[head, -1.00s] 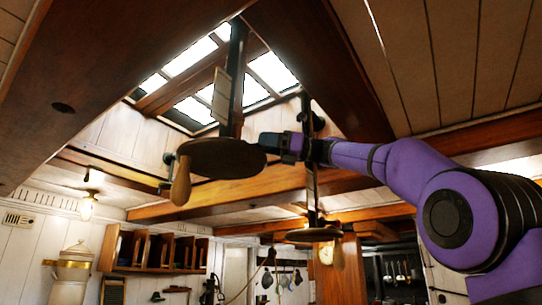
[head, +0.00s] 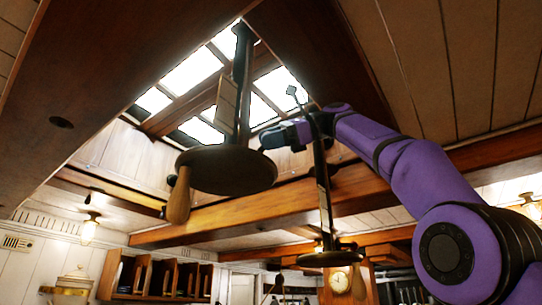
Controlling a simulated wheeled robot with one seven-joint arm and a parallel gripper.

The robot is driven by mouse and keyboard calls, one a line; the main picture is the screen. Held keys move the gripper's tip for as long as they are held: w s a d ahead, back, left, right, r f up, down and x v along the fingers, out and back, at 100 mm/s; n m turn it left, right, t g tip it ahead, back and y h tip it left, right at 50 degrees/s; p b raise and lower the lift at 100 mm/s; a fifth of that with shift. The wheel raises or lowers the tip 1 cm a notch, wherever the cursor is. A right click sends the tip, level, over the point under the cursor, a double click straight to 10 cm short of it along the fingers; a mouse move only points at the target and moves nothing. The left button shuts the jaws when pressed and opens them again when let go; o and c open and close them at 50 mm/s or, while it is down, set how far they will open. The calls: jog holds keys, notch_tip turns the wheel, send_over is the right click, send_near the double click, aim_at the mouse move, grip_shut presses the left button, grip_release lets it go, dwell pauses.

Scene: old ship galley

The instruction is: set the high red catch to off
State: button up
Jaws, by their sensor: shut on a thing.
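No red catch can be made out in the head view. My gripper (head: 268,138) is high up, just above the right edge of a dark round disc (head: 225,172) in the picture. The disc has a wooden handle (head: 179,196) hanging from its left side and sits at the lower end of a dark upright bar (head: 242,85). The jaws are closed, but what lies between them is too small or hidden to tell. I cannot tell whether the gripper touches the disc.
A second upright bar (head: 324,195) with a disc (head: 331,258) hangs behind my arm. Ceiling beams (head: 300,205) and a skylight (head: 195,70) surround the arm.

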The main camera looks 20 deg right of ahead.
jog(key=shift+s+a, duration=0.1)
dwell(0.6)
jog(key=o, duration=1.3)
jog(key=shift+c, duration=0.2)
jog(key=shift+s+r, duration=0.1)
